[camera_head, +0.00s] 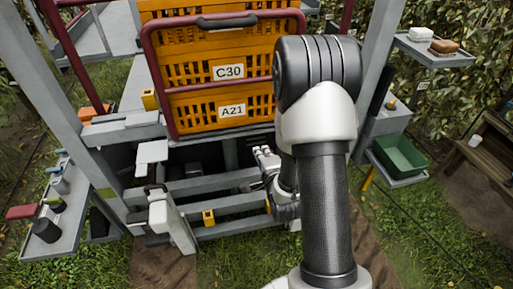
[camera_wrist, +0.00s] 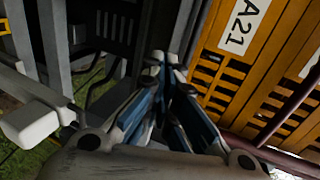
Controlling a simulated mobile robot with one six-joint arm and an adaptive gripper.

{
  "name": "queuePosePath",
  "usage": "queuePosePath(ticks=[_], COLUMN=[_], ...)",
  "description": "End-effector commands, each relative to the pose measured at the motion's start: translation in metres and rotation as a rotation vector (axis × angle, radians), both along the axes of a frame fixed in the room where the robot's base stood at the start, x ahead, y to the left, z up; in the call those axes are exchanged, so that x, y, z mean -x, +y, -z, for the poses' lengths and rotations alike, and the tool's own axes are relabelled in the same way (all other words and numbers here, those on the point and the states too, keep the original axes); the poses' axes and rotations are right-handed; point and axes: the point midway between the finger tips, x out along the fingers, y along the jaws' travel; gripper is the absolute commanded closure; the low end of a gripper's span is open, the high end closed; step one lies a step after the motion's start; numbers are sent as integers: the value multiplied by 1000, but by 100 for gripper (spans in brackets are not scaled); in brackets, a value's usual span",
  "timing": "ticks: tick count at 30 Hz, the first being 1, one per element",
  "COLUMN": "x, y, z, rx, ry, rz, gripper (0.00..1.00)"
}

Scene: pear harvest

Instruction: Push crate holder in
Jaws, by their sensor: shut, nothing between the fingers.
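The crate holder looks like the dark red tubular frame (camera_head: 160,92) around the stacked orange crates, labelled C30 (camera_head: 200,72) and A21 (camera_head: 190,112). Part of a dark red bar (camera_wrist: 290,112) also shows at the right of the wrist view, beside the A21 crate (camera_wrist: 222,62). My gripper (camera_head: 262,153) is below the crates, right of centre, partly hidden by my arm. In the wrist view my gripper (camera_wrist: 168,60) has its blue-grey fingers together with nothing between them. Whether the fingertips touch anything cannot be told.
Grey rails (camera_head: 225,182) and a white lever-like part (camera_head: 170,220) lie below the crates. A side shelf (camera_head: 62,205) holds tools at left. A green bin (camera_head: 400,156) and a shelf with blocks (camera_head: 433,48) are at right. Grass is open in front.

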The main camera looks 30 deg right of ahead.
Motion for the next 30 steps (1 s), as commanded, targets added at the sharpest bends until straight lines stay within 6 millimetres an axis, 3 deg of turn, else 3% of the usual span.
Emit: queuePosePath(ticks=[7,13,30], x=[-39,-65,-75], y=[-11,-19,-21], z=[12,10,11], rx=[-1,0,0], ry=[-1,-2,0], rz=[-1,0,0], gripper=[100,100,100])
